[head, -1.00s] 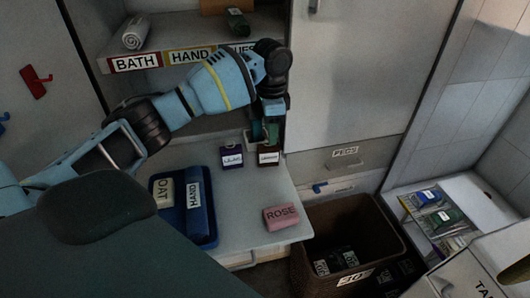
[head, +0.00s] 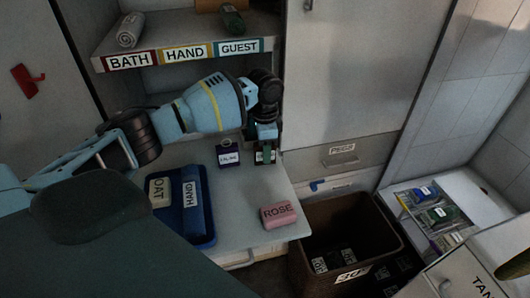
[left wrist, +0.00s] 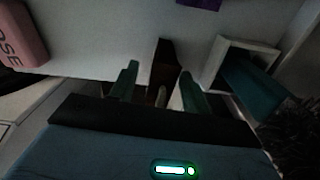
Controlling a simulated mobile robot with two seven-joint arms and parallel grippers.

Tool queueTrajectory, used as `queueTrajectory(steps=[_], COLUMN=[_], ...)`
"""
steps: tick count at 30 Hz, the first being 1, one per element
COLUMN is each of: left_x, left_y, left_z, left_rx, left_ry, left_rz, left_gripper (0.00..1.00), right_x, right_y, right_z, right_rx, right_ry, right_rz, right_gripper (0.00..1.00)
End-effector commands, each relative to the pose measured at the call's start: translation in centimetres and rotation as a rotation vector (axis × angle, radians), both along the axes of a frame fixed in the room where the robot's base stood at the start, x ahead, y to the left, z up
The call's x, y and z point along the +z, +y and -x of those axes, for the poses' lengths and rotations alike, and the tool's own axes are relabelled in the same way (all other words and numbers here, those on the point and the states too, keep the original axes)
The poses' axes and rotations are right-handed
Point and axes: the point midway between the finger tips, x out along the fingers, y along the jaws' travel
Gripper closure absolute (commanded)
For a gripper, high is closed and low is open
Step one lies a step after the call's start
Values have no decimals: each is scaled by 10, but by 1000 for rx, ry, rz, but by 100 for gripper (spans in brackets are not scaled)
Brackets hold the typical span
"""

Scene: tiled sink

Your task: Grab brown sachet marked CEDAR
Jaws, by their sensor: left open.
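The brown sachet (left wrist: 165,62) shows in the left wrist view as a dark brown block between my left gripper's two green fingers (left wrist: 158,88). In the head view my left gripper (head: 265,156) points down at the back right of the white counter and largely covers the sachet; a pale label shows there, but I cannot read CEDAR on it. The fingers are open, one on each side of the brown block; I cannot tell whether they touch it. My right gripper is not in view.
A purple sachet (head: 229,155) stands just left of the gripper. A pink ROSE bar (head: 278,214) lies near the counter's front right. A brown bin (head: 385,218) stands right of the counter. A labelled shelf (head: 150,45) is above.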

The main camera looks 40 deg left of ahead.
Motion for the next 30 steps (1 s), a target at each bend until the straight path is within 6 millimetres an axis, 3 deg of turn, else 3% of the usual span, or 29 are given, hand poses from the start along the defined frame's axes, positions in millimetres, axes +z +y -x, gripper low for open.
queueTrajectory(steps=[3,13,23,30], left_x=[0,1,3,24], left_y=[0,0,0,0], left_z=[0,0,0,-1], left_rx=[0,0,0,0], left_ry=[0,0,-1,-3], left_rz=[0,0,0,0], left_gripper=[55,99,100,100], right_x=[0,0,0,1], right_y=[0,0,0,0], right_z=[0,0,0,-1], right_rx=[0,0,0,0], right_ry=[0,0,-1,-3], right_rz=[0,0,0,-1], right_gripper=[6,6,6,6])
